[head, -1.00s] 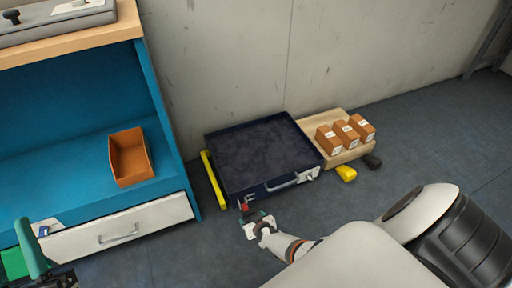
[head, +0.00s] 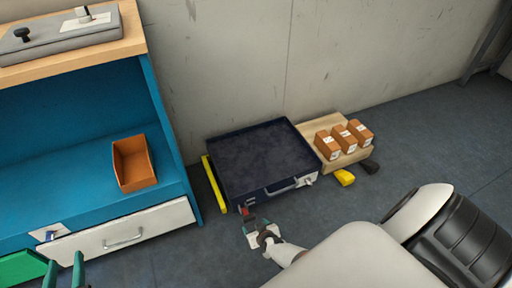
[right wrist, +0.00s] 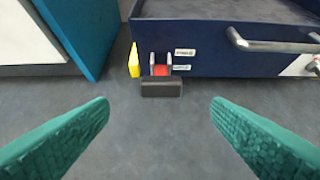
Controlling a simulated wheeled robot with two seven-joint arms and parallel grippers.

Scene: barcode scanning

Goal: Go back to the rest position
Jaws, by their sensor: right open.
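My left gripper (head: 64,268) shows at the bottom left of the head view as two teal fingers with a gap between them. Nothing is seen between them; its lower part is cut off by the frame. My right gripper (head: 257,224) is low in front of the dark blue case (head: 256,194), near its left front corner. In the right wrist view, its teal fingers (right wrist: 160,112) are wide apart with only floor between them.
A blue cabinet (head: 165,120) with an orange bin (head: 134,162) and a partly open white drawer (head: 125,232) stands left. A green object (head: 20,267) is beside my left gripper. Several small brown boxes (head: 343,138) sit on a wooden board (head: 318,124). The floor at right is free.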

